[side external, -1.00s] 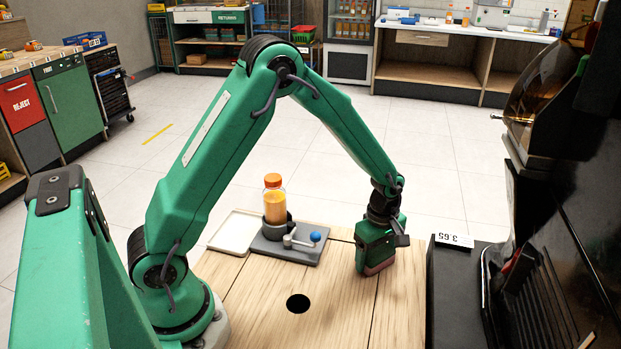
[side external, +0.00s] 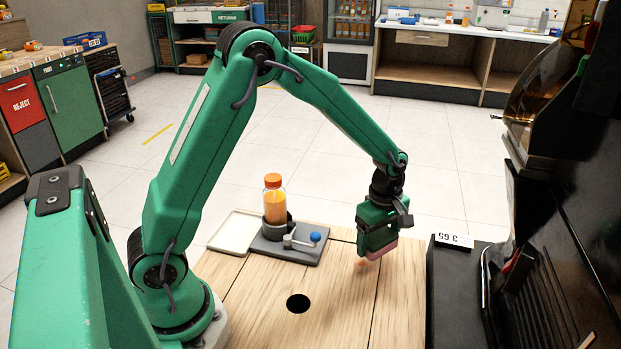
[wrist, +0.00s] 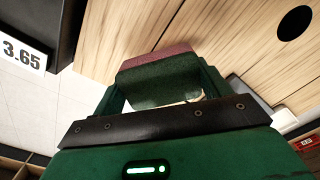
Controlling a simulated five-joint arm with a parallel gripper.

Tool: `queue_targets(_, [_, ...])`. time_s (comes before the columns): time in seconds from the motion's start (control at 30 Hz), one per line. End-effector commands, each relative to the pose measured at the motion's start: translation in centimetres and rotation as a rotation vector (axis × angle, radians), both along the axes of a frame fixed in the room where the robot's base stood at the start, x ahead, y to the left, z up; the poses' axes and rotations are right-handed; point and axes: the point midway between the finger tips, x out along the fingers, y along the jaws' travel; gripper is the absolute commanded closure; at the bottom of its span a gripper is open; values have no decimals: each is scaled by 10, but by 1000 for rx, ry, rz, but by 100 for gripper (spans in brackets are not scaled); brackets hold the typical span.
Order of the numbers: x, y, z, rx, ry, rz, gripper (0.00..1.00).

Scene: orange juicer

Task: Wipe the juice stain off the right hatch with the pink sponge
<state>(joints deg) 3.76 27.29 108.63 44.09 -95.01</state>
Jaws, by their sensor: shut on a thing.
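My gripper (side external: 374,236) is shut on the pink sponge (side external: 381,249) and holds it a little above the right part of the wooden top (side external: 402,300). In the wrist view, the sponge (wrist: 155,60) shows a pink layer and a dark green layer between the fingers of my gripper (wrist: 164,86). A faint orange-pink patch (side external: 361,263) shows by the sponge's lower left edge; I cannot tell whether it is the juice stain. Seams divide the wooden top, but which panel is the right hatch is unclear. The wood under the sponge is partly hidden.
A juice bottle (side external: 275,203) with an orange cap stands in a grey holder with a blue-knobbed lever (side external: 315,237). A pale tray (side external: 234,232) lies beside it. The top has a round black hole (side external: 298,304). A dark machine (side external: 560,230) and price tag (side external: 454,241) stand right.

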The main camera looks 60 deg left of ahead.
Motion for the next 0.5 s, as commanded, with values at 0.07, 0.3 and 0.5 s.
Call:
queue_targets(0.07, [0,0,5,0,-2,0,60])
queue_targets(0.3, [0,0,12,0,0,0,60])
queue_targets(0.5, [0,0,11,0,0,0,60])
